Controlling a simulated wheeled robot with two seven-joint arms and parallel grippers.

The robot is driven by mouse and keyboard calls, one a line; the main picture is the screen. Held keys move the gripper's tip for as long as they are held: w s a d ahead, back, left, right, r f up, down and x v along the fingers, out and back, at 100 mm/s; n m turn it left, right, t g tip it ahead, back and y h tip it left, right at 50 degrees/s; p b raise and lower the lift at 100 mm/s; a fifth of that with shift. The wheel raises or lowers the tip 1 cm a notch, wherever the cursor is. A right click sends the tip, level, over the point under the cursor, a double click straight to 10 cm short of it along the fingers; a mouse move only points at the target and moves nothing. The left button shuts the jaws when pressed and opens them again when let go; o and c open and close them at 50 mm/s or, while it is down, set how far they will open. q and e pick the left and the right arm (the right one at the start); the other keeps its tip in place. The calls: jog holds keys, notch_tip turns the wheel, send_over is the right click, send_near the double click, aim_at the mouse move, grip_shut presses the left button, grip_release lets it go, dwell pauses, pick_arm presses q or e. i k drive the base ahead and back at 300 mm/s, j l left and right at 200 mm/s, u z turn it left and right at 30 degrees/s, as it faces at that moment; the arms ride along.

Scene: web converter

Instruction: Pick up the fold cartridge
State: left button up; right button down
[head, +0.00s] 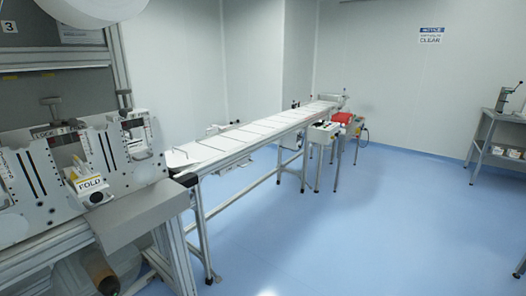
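Neither of my grippers is in view, and nothing in view touches the cartridge.
A grey metal cover (140,214) juts out below and right of the cartridge. A long white conveyor (250,135) runs back to the right. A small table (322,132) with a red item stands beside it. A grey bench (500,135) is far right. The blue floor (350,220) is clear.

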aim_at(80, 175)
jog(key=u, duration=1.3)
jog(key=i+l, duration=0.05)
jog(key=l, duration=0.05)
